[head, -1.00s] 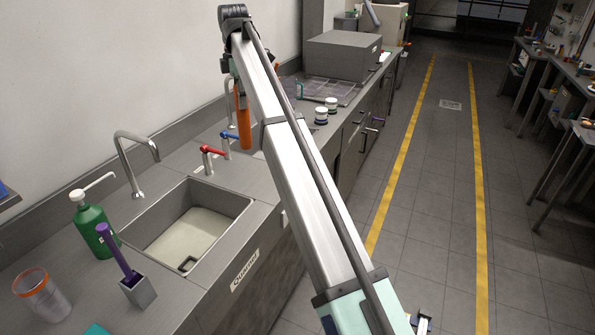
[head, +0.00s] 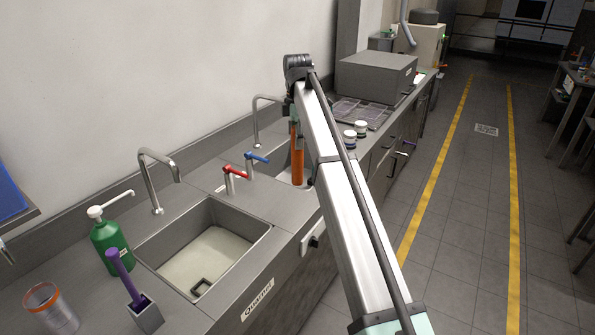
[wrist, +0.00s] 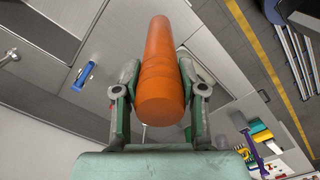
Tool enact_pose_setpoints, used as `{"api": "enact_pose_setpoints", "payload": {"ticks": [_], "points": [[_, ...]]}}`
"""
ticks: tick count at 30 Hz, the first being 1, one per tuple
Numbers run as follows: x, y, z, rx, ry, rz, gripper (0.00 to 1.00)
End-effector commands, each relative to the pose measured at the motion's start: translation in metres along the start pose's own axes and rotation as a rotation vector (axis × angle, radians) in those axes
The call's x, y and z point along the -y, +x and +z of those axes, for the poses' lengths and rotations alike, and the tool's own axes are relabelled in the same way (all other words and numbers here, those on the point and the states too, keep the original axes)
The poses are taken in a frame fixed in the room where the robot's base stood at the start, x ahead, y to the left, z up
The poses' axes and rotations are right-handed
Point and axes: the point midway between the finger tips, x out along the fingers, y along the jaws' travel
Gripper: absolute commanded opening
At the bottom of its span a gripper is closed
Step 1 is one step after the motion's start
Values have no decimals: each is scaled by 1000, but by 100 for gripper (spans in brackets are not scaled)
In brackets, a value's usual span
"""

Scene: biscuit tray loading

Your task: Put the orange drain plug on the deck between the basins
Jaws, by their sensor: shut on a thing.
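The orange drain plug (head: 297,160) is a long orange cylinder. My gripper (head: 295,112) is shut on its upper part and holds it upright over the far basin, right of the blue-handled tap. In the wrist view the plug (wrist: 161,60) lies between the two fingers of my gripper (wrist: 160,72). The deck between the basins (head: 275,203) is a grey strip carrying a red-handled tap (head: 232,177) and a blue-handled tap (head: 255,159). The near basin (head: 258,238) is empty but for a small dark square fitting. My arm hides part of the far basin.
A green pump bottle (head: 111,245), a purple-handled brush in a grey holder (head: 147,316) and a clear orange-rimmed cup (head: 52,310) stand left of the near basin. Curved faucets (head: 160,178) rise behind the basins. Two small jars (head: 350,140) stand beyond the far basin.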

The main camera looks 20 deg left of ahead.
Motion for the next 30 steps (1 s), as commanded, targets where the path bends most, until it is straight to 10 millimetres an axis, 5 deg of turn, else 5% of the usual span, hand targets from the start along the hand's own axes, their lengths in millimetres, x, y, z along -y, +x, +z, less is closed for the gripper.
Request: {"api": "enact_pose_setpoints", "payload": {"ticks": [9,30], "points": [[2,62,0,0,0,0,0],[0,117,0,0,0,1,0]]}}
